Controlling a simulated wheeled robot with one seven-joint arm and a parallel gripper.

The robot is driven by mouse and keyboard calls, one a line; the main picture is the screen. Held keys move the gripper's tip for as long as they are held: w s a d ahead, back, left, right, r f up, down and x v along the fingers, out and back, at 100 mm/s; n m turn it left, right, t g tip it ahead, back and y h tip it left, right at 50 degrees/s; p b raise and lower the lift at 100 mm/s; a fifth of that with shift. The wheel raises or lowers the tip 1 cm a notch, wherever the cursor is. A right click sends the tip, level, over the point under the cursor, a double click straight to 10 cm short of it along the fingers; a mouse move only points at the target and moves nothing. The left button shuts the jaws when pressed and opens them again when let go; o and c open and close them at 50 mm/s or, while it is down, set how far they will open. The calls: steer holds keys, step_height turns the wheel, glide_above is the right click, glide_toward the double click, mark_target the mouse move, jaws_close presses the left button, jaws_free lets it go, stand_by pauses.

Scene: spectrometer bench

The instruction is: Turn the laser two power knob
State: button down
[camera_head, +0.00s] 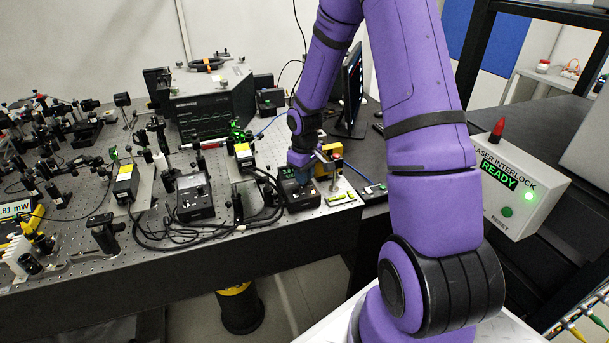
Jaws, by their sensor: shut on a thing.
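A small black controller box (299,198) with a green-digit display stands near the front edge of the optical bench, in the middle of the head view. My purple arm reaches down to it from above. My gripper (304,179) is at the box's top face, right beside the display, and is shut on the power knob there. The knob itself is hidden behind the gripper, so its angle cannot be seen. The display is partly covered, and its reading is too small to tell for sure. I cannot read a label that names the box.
A second black controller (195,198) stands to the left, with black cables looping between. A yellow-topped laser head (126,184) and many optics crowd the bench's left. A monitor (350,90) stands behind my arm. The laser interlock box (518,186) at right reads READY, with a green lamp.

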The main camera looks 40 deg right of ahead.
steer(key=c, duration=1.3)
jaws_free()
step_height(320, 180, up, 11)
steer(key=shift+f, duration=0.1)
